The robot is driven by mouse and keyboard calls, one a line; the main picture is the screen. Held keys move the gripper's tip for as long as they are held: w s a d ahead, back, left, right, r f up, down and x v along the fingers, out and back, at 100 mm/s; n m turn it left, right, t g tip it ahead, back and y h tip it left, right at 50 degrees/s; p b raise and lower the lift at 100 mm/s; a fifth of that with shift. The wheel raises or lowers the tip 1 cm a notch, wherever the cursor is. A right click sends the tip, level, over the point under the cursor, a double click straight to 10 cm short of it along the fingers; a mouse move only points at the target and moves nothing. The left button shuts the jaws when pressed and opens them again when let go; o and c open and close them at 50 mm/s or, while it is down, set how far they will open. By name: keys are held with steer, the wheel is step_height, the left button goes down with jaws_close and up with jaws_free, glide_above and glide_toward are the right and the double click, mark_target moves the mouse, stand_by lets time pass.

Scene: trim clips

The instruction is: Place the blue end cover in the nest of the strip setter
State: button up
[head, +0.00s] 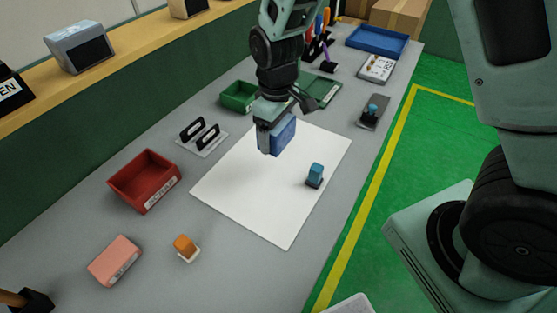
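My gripper (271,122) is above the white sheet in the head view, pointing down. A blue, box-like piece (280,137) is at its fingertips and appears held above the sheet; the fingers partly hide it. I cannot tell for certain that this is the blue end cover. A smaller blue piece with a dark base (315,173) stands upright on the sheet, right of and nearer than my gripper. A grey plate with a blue-topped part (372,110) lies at the right table edge. I cannot make out which thing is the strip setter or its nest.
A white sheet (240,200) covers mid-table. Around it are a red bin (144,180), a green bin (238,96), a plate with two black uprights (201,138), a pink block (114,260) and an orange piece (185,246). A blue tray (377,41) stands at the back.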

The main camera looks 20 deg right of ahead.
mark_target(277, 164)
step_height(277, 164, down, 8)
steer(key=shift+f+p, duration=0.1)
steer(key=shift+p, duration=0.5)
steer(key=shift+f, duration=0.15)
steer(key=o, duration=1.1)
steer(key=shift+c, duration=0.2)
